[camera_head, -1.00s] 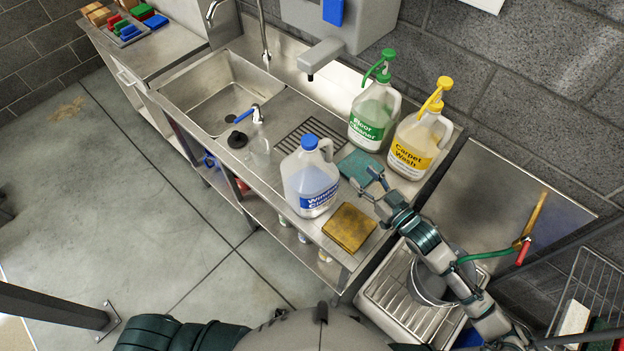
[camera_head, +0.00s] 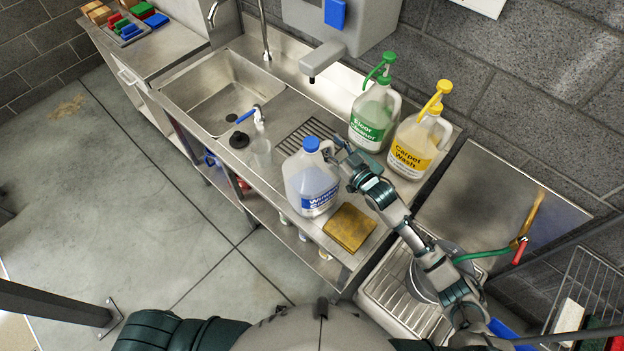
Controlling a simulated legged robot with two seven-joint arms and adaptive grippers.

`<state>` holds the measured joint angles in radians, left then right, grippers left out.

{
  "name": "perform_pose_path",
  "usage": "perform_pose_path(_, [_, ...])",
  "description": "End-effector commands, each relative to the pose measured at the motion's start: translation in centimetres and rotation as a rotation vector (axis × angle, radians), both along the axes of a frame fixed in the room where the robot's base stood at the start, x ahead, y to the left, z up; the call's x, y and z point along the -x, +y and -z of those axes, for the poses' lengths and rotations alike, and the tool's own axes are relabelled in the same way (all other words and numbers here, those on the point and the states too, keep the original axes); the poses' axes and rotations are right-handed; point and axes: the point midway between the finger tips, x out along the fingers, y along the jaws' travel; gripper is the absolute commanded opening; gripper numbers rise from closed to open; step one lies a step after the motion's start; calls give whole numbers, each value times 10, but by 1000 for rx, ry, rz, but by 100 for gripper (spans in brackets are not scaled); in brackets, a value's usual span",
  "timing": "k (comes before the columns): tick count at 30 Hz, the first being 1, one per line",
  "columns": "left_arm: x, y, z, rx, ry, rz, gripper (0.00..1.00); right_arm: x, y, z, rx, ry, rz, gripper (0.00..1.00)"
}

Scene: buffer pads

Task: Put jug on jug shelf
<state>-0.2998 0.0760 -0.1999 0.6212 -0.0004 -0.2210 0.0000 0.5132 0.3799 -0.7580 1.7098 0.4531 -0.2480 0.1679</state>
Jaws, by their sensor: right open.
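A translucent jug with a blue cap and a blue label (camera_head: 308,184) stands upright on the steel counter. My right gripper (camera_head: 338,154) is open at the right side of this jug, close to its handle. I cannot tell whether the fingers touch or surround the handle. The green-topped floor cleaner jug (camera_head: 372,118) and the yellow-topped carpet wash jug (camera_head: 416,148) stand behind, near the wall. A lower shelf (camera_head: 268,228) shows under the counter, with small bottles on it. My left gripper is not in view.
A yellow pad (camera_head: 349,228) lies in front of the jug. A bucket (camera_head: 432,274) sits at the lower right. The floor on the left is clear.

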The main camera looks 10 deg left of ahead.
Motion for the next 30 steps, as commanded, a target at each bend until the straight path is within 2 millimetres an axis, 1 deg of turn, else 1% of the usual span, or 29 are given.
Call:
perform_pose_path(4, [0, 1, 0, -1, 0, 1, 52, 1, -1, 0, 0, 0, 0, 52])
perform_pose_path(5, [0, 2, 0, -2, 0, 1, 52, 1, -1, 0, -1, 0, 0, 47])
perform_pose_path(6, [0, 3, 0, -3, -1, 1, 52, 1, -1, 0, -1, 0, 0, 37])
perform_pose_path(8, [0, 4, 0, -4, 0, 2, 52, 0, -2, 0, -1, 0, 0, 22])
perform_pose_path(9, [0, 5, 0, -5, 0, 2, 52, 1, -2, 1, -1, 0, 0, 12])
perform_pose_path(10, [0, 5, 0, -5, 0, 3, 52, 0, -2, 1, -2, 1, 0, 5])
perform_pose_path(11, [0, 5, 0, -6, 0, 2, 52, 0, -2, 1, -2, 1, 0, 0])
perform_pose_path(16, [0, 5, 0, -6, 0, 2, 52, 1, -3, 1, -1, 1, 0, 0])
perform_pose_path(17, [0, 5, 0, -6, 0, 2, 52, 0, -2, -4, -10, -5, -1, 0])
perform_pose_path(26, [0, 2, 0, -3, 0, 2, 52, 0, -2, -5, -8, -5, -1, 0])
perform_pose_path(30, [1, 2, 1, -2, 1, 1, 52, 1, -1, -11, -9, -7, -1, 0])
